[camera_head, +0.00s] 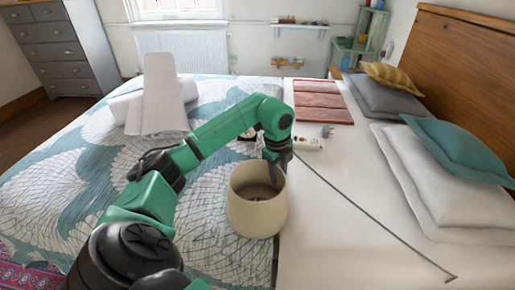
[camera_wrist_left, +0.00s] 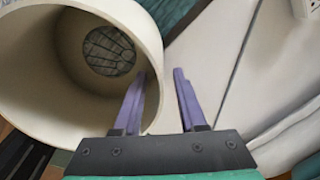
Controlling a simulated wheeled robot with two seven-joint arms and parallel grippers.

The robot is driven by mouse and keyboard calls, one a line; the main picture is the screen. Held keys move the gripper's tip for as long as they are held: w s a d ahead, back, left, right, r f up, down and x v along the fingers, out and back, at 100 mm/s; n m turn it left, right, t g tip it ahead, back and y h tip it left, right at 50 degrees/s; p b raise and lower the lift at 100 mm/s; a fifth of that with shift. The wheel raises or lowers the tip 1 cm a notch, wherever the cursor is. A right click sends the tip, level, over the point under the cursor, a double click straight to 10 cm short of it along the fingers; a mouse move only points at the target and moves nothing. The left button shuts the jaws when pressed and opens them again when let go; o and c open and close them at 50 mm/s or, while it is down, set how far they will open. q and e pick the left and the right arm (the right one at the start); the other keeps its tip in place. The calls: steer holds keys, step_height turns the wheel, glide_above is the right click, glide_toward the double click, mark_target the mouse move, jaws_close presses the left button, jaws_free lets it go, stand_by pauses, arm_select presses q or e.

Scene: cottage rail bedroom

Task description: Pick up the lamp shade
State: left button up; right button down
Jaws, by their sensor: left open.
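The lamp shade (camera_head: 256,215) is a cream, open-topped drum standing on the bed near the middle of the head view. My left gripper (camera_head: 278,176) reaches down at its far right rim, with the fingertips partly hidden by the shade. In the left wrist view the shade (camera_wrist_left: 42,75) fills the upper left, with its hollow inside showing. My left gripper (camera_wrist_left: 159,77) is open there, its two purple fingers on either side of the shade's wall, one inside and one outside. I cannot tell whether either finger touches it. My right gripper is not in view.
A white power strip (camera_head: 308,144) lies just beyond the shade, and a dark cord (camera_head: 385,220) runs right across the white sheet. Folded reddish cloths (camera_head: 318,100) and white folded linen (camera_head: 160,95) lie farther back. Pillows (camera_head: 435,180) line the right side.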

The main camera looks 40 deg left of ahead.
mark_target(279, 184)
arm_select(q)
steer(key=f, duration=0.4)
steer(key=shift+w+f, duration=0.2)
jaws_close()
steer(key=shift+r, duration=0.1)
stand_by(1.0)
